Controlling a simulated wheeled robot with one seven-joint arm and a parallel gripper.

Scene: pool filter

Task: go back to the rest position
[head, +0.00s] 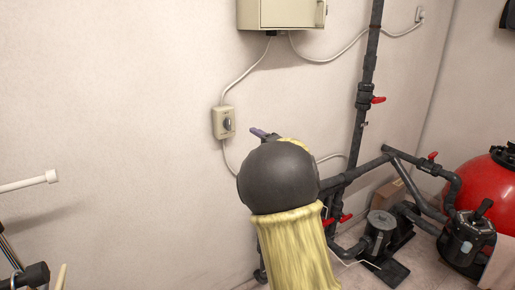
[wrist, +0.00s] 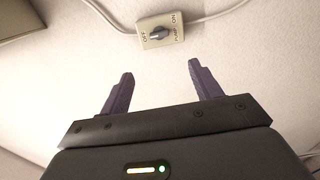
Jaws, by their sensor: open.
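My gripper (wrist: 160,76) is open in the wrist view, with two dark purple fingers spread apart and nothing between them. A beige switch box (wrist: 160,30) with a dark rotary knob and the labels OFF, PUMP and ON is on the wall beyond the fingertips, apart from them. In the head view the switch box (head: 223,122) is left of and above my arm. My gripper (head: 263,134) shows there only as a bit of purple finger; my dark rounded arm link and its yellow sleeve hide the rest. I cannot tell exactly where the knob points.
A beige cabinet (head: 281,13) hangs above, with cables along the wall. Right of my arm are dark pipes (head: 367,70) with red valve handles, a pump (head: 381,232) and a red filter tank (head: 485,180). A white pole end (head: 30,182) juts in at left. The wall between is bare.

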